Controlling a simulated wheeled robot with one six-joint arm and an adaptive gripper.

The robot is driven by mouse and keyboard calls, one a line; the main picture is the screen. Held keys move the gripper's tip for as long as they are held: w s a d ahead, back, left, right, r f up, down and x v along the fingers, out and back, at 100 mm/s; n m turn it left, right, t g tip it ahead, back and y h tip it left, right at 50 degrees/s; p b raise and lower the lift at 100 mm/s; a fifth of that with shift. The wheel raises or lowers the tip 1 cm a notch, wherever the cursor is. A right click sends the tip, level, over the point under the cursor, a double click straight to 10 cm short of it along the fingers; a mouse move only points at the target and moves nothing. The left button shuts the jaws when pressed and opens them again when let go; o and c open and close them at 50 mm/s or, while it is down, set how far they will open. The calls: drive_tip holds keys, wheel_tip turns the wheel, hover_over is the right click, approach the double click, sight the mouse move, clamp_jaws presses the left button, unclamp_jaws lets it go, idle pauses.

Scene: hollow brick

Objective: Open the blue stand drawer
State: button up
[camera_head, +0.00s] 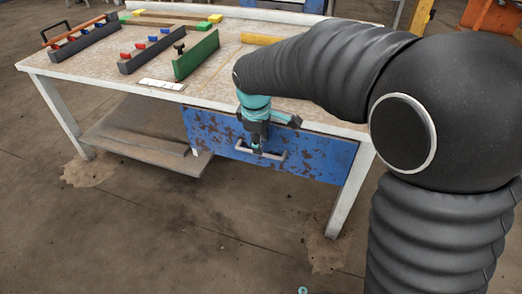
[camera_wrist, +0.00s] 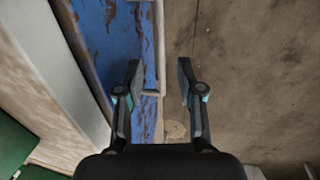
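The blue drawer (camera_head: 318,160) with worn, rusty paint is set under the front edge of the workbench and looks shut. Its grey bar handle (camera_head: 279,156) is on the front face, partly hidden by my gripper (camera_head: 257,148). In the wrist view the drawer front (camera_wrist: 115,35) fills the left of centre, and the handle (camera_wrist: 160,45) runs up between the two fingers. My gripper (camera_wrist: 160,68) is open there, one finger on the drawer side of the bar and one on the outer side. I cannot tell whether either finger touches the handle.
The workbench top (camera_head: 215,85) holds a green block (camera_head: 196,55), dark racks with coloured pieces (camera_head: 150,52) and a white strip (camera_head: 162,84). A lower shelf (camera_head: 150,140) is left of the drawer. The floor (camera_head: 200,240) in front is clear.

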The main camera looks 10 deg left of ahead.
drive_tip(key=shift+w+f, duration=0.2)
drive_tip(key=shift+f, duration=0.8)
drive_tip(key=shift+w+f, duration=0.15)
drive_tip(key=shift+f, duration=0.8)
clamp_jaws()
